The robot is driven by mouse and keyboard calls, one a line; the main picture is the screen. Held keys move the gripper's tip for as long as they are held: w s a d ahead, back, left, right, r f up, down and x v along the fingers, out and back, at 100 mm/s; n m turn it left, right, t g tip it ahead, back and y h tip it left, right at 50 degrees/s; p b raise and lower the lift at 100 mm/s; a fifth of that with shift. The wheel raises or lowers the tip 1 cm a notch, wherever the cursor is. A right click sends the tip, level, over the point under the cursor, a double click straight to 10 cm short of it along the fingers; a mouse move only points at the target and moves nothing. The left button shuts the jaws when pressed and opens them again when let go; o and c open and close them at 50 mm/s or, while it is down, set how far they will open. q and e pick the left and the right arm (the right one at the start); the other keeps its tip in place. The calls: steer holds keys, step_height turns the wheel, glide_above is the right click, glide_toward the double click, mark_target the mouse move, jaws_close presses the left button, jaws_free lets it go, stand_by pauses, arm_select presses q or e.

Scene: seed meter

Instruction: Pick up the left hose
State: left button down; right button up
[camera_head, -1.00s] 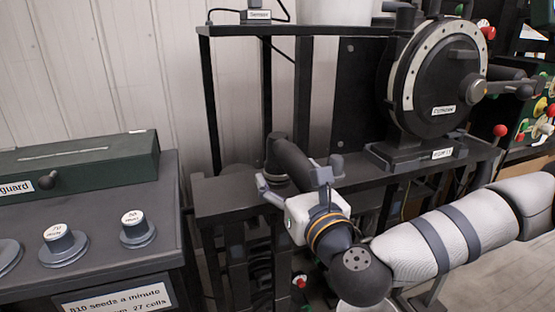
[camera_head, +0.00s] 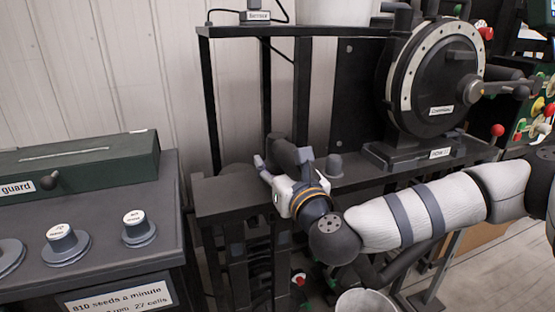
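A short, thick dark grey hose end (camera_head: 283,150) stands over the left end of the dark shelf in the head view. I take it to be the left hose; its lower part is hidden behind my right gripper. My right gripper (camera_head: 281,160), white with grey fingers, reaches in from the right. Its fingers are spread, one on each side of the hose end. Whether they touch it, I cannot tell. My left gripper is not in view.
A black disc unit with a crank (camera_head: 436,80) stands on the shelf (camera_head: 370,177), right of a small grey peg (camera_head: 335,166). A console with knobs (camera_head: 139,227) and a green box (camera_head: 80,168) is at left. A pale bucket (camera_head: 364,302) is below my arm.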

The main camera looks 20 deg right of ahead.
mark_target(281, 139)
steer(key=shift+r, duration=0.15)
